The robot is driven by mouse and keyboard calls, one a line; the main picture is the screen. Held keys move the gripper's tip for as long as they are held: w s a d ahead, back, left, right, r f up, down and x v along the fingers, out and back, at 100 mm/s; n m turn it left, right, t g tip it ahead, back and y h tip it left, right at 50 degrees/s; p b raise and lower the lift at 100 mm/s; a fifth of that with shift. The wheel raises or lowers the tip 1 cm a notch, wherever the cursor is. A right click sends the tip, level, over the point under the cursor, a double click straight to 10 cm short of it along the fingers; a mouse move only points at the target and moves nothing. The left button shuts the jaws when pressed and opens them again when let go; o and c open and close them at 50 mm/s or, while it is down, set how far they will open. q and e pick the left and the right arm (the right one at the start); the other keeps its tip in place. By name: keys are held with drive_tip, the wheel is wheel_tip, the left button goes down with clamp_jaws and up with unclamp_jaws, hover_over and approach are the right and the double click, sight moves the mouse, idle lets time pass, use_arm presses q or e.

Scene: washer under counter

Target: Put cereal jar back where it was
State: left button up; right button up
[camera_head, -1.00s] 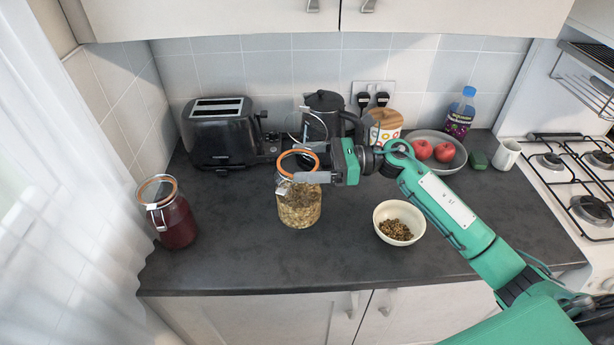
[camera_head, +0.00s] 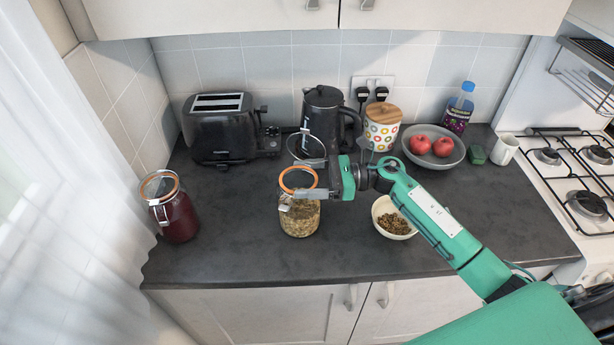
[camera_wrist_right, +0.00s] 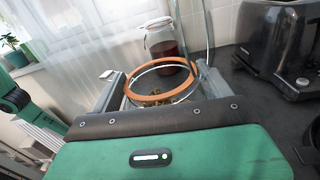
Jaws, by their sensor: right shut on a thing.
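The cereal jar (camera_head: 299,217) is clear glass with an orange seal ring and pale oat-like cereal inside. It is upright over the counter, left of the bowl; I cannot tell whether its base touches the top. Its round glass lid (camera_head: 306,147) stands open behind the mouth. My right gripper (camera_head: 312,178) comes from the right, with its fingers around the jar just below the rim, shut on it. In the right wrist view the jar's orange ring (camera_wrist_right: 160,91) lies between the fingers. My left gripper is not in view.
A jar of red contents (camera_head: 178,216) stands at the left. A toaster (camera_head: 222,132), kettle (camera_head: 323,115), dotted canister (camera_head: 382,130) and fruit bowl (camera_head: 450,155) line the back. A cereal bowl (camera_head: 391,231) stands right of the jar. The counter (camera_head: 235,245) between the jars is clear.

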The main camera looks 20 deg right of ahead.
drive_tip(key=o, duration=2)
drive_tip(key=shift+r+p, duration=0.2)
drive_tip(key=shift+p, duration=0.15)
drive_tip(key=b+v, duration=0.5)
drive_tip(key=v, duration=0.7)
